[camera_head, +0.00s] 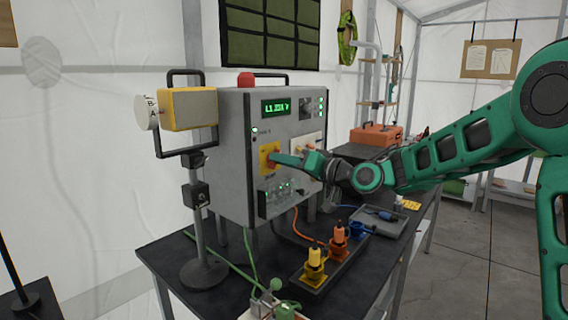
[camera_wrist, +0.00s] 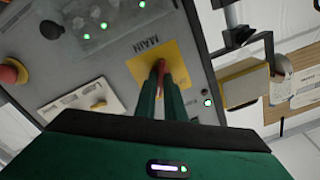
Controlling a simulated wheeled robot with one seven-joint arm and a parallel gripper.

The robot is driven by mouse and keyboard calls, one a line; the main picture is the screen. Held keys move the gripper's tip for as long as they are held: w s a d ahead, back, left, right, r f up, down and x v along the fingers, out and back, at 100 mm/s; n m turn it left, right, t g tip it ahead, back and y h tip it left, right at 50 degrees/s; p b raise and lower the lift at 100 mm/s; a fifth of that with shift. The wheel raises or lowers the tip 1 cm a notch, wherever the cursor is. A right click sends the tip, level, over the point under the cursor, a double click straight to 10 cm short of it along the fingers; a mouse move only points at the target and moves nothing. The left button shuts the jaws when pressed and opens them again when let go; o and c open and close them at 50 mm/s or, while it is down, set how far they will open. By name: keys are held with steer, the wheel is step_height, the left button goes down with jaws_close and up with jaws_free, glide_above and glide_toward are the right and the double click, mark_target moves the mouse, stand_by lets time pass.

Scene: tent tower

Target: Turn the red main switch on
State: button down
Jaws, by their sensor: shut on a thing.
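The red main switch (camera_wrist: 161,66) sits on a yellow plate (camera_wrist: 178,64) marked MAIN, on the front of a grey power cabinet (camera_head: 232,130). In the head view the yellow plate (camera_head: 265,160) is partly covered by my gripper (camera_head: 279,159), which reaches in from the right. In the wrist view both fingers of my gripper (camera_wrist: 161,88) are closed around the switch handle. The handle shows as a thin red strip between the fingertips, so its exact angle is hard to tell. The cabinet display (camera_head: 277,107) is lit green.
Below are green lights, and orange and yellow plugs (camera_head: 315,258) in a dark strip on the black table (camera_head: 240,287). A red mushroom button (camera_wrist: 12,72) and a white switch plate (camera_wrist: 82,103) are nearby.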

steer(key=shift+w+r+m, duration=0.15)
steer(key=shift+r+m, duration=0.15)
steer(key=shift+m, duration=0.8)
steer(key=shift+d, duration=0.1)
steer(key=c, duration=1.8)
jaws_free()
steer(key=shift+c, duration=0.2)
steer(key=shift+f, duration=0.2)
steer(key=shift+f, duration=0.1)
steer(key=v, duration=1)
steer(key=shift+d, duration=0.25)
